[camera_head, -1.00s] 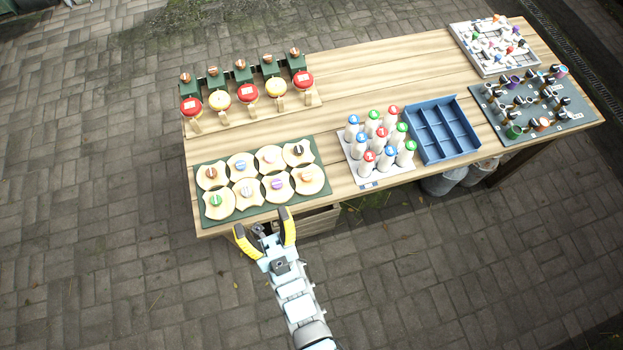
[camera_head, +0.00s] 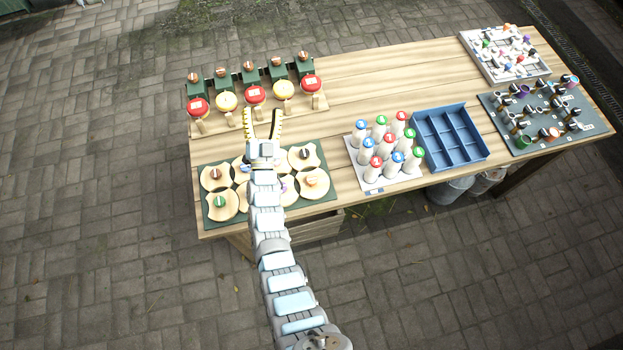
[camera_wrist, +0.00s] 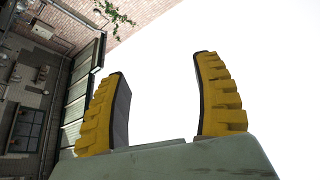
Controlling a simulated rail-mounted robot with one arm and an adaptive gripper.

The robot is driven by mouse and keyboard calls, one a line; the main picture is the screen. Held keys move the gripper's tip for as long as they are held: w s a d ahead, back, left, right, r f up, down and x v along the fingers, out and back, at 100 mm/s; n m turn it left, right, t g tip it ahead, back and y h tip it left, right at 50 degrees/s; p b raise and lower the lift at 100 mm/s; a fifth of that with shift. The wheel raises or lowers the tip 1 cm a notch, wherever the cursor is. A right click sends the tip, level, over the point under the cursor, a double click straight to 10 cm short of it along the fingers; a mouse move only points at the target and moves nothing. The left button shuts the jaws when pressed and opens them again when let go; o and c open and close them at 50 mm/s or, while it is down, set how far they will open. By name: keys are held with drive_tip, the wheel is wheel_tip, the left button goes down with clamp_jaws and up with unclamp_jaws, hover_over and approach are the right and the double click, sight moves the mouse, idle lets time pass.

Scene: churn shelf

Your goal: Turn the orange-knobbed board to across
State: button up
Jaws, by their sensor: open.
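Wooden boards with coloured knobs lie in two rows on a green mat (camera_head: 212,222) at the near left of the table. The board with the orange-looking knob (camera_head: 312,181) is at the near right of the mat. It lies flat; its exact turn is too small to tell. My gripper (camera_head: 262,120) is open and empty, raised with its fingers pointing up the picture, left of that board and apart from it. My arm hides several middle boards. In the wrist view the two yellow fingers (camera_wrist: 160,105) stand wide apart with nothing between them; no board shows there.
Red and yellow round-topped pieces (camera_head: 256,95) stand on a wooden rack behind the mat. White bottles with coloured caps (camera_head: 378,150) and a blue divided tray (camera_head: 448,140) are to the right. Boards of small parts (camera_head: 545,115) fill the far right. The back middle tabletop is clear.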

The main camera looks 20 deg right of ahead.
drive_tip(key=w+a+f+n+g+y+b, duration=0.1)
drive_tip(key=w+a+f+g+y, duration=0.25)
drive_tip(key=w, duration=0.55)
drive_tip(key=w+a+f+n+g+y+b, duration=0.1)
drive_tip(key=w+a+f+g+y, duration=0.25)
drive_tip(key=w, duration=0.55)
drive_tip(key=n+g+y+b, duration=0.1)
drive_tip(key=g+b, duration=0.1)
drive_tip(key=g, duration=1.2)
approach(312, 179)
drive_tip(key=shift+f, duration=1.15)
drive_tip(key=shift+w+f, duration=0.15)
drive_tip(key=shift+f, duration=3.65)
drive_tip(key=shift+d, duration=0.1)
